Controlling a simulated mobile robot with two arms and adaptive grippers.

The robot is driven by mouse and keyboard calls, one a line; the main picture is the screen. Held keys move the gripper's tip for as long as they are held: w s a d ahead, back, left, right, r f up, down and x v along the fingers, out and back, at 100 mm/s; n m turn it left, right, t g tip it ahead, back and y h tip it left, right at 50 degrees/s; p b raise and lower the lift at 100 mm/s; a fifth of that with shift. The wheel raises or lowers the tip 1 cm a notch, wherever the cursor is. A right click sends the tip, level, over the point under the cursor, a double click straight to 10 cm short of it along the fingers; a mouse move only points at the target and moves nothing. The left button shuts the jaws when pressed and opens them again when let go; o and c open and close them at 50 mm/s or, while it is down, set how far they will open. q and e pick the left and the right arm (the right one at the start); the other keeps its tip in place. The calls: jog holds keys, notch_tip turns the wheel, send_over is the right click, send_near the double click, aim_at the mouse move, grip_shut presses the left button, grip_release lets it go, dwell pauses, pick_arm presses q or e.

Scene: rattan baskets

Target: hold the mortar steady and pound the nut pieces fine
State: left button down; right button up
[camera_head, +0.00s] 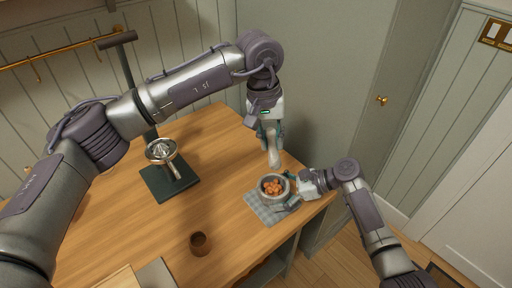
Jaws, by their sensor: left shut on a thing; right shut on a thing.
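A small grey mortar (262,192) stands on a checked cloth (262,209) near the right end of the wooden counter. Orange-brown nut pieces (274,187) lie inside it. My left gripper (270,133) points down above the mortar, shut on a pale pestle (273,156). The pestle hangs nearly upright, its lower end just above or at the mortar's far rim; I cannot tell if it touches. My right gripper (293,197) comes in from the right, low over the counter's edge, and is shut on the mortar's right side. Its fingers are partly hidden by the mortar.
A citrus press with a metal bowl (160,151) on a dark green base (156,187) stands left, under my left arm. A brown cup (199,244) stands near the front edge. A pale board (122,279) lies at the bottom. A grey cabinet (330,80) rises behind the mortar.

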pick_arm(q)
jog(key=shift+f, duration=4.35)
jog(key=shift+f, duration=0.1)
jog(key=shift+f, duration=1.4)
jog(key=shift+r, duration=0.1)
jog(key=shift+r, duration=1.3)
jog(key=shift+f, duration=1.45)
jog(key=shift+r, duration=0.15)
jog(key=shift+r, duration=1.3)
